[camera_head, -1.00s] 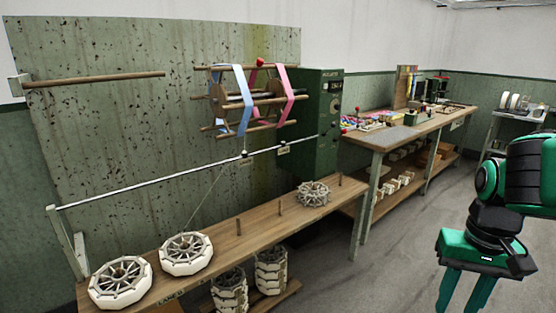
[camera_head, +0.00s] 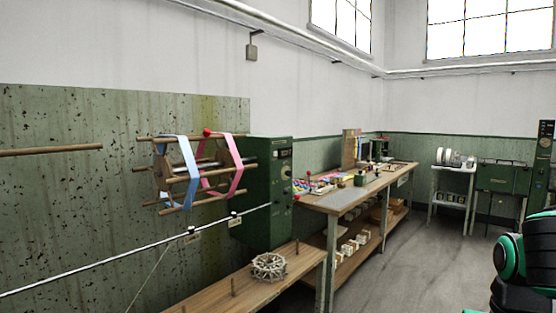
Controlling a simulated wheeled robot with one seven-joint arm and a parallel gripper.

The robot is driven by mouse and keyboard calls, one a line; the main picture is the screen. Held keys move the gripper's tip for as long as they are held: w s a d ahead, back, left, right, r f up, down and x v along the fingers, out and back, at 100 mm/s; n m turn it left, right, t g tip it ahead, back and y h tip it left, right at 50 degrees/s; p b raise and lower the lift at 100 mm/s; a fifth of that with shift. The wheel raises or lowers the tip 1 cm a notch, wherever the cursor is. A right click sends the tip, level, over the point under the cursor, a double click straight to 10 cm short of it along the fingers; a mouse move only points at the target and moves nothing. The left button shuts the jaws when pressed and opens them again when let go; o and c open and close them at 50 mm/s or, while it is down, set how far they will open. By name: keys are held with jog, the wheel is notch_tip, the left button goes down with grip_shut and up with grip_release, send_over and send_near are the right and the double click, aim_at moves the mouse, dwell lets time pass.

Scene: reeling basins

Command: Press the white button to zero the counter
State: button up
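The green machine cabinet (camera_head: 264,190) stands against the wall, left of centre. Its narrow right face bears a small counter window (camera_head: 286,153) and several knobs or buttons, too small to tell which one is white. A wooden reel (camera_head: 190,172) with a blue and a pink band is mounted at the cabinet's left side. Part of my green and black arm shows at the lower right edge, well apart from the cabinet. My gripper is outside the picture.
A long worktable (camera_head: 349,197) with small goods extends to the right. A white rod (camera_head: 130,251) crosses at left. The grey floor (camera_head: 400,270) at right is clear.

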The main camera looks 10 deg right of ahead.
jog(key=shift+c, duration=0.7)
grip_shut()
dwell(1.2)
